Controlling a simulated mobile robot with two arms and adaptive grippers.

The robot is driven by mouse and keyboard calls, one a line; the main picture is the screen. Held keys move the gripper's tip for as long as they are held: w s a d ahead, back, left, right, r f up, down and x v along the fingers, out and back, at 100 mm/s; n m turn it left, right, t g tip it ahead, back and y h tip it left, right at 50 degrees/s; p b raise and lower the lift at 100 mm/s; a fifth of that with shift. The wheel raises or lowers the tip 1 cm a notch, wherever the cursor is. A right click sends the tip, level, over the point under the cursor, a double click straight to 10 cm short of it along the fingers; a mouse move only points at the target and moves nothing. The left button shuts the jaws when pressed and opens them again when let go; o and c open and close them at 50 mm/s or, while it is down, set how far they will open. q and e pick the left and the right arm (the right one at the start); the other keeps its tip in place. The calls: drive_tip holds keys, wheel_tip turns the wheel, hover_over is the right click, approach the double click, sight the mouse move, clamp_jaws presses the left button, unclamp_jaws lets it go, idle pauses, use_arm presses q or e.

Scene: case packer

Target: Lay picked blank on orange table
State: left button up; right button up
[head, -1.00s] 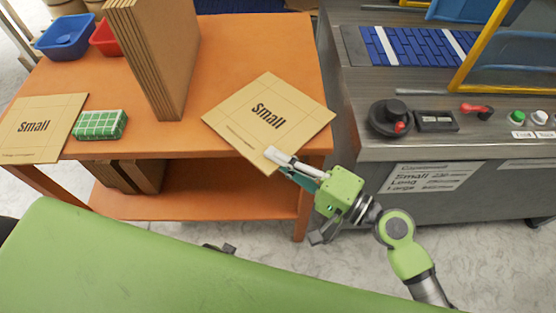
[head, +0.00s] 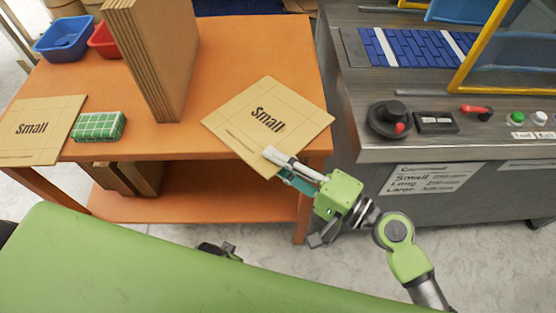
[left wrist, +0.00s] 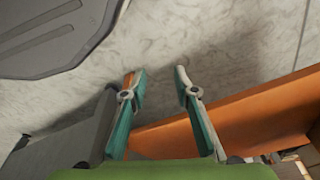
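A flat brown cardboard blank marked "Small" (head: 250,105) is at the right part of the orange table (head: 235,50), turned like a diamond. Its near corner sticks out past the table's front edge. My right gripper (head: 275,162) is shut on that near corner, with one finger above the sheet and the teal-padded finger lower, partly hidden. I cannot tell whether the blank rests flat on the tabletop or is slightly above it. My left gripper (left wrist: 158,75) is open and empty over the floor, seen in the left wrist view.
Another "Small" blank (head: 35,112) lies at the table's left, beside a green checked block (head: 98,126). A stack of upright cardboard (head: 165,60) stands behind. Blue (head: 65,38) and red (head: 104,42) bins are at the back left. A grey machine (head: 450,150) borders the table's right side.

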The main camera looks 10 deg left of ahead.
drive_tip(key=shift+r, duration=0.1)
